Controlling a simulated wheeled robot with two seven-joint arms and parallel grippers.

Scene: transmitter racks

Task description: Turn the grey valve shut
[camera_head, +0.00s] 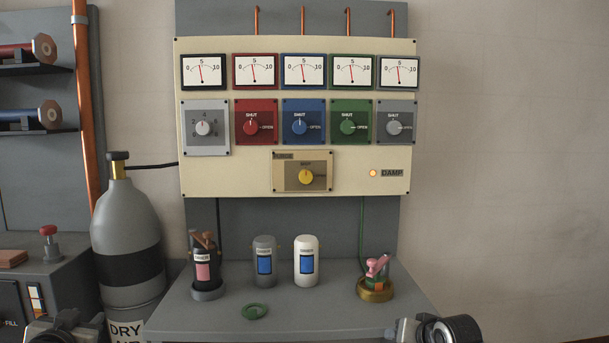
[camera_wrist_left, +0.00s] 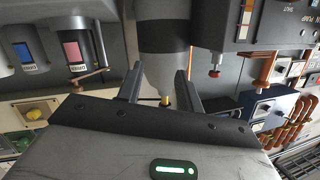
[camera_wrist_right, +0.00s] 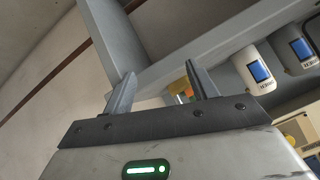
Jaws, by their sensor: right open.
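The grey valve (camera_head: 394,128) is the knob on the grey plate at the right end of the row on the cream panel. SHUT is marked above it and OPEN to its right; its pointer appears turned toward OPEN. The gauge (camera_head: 399,71) above it reads near mid-scale. My left gripper (camera_wrist_left: 156,88) is open and empty in the left wrist view, low and away from the panel. My right gripper (camera_wrist_right: 158,85) is open and empty in the right wrist view, also away from the valve.
Red (camera_head: 251,128), blue (camera_head: 300,127) and green (camera_head: 348,127) valves sit left of the grey one; a yellow knob (camera_head: 306,176) is below. An amber lamp (camera_head: 373,173) glows by DAMP. Canisters and a brass-based item (camera_head: 375,289) stand on the shelf. A gas cylinder (camera_head: 128,235) stands left.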

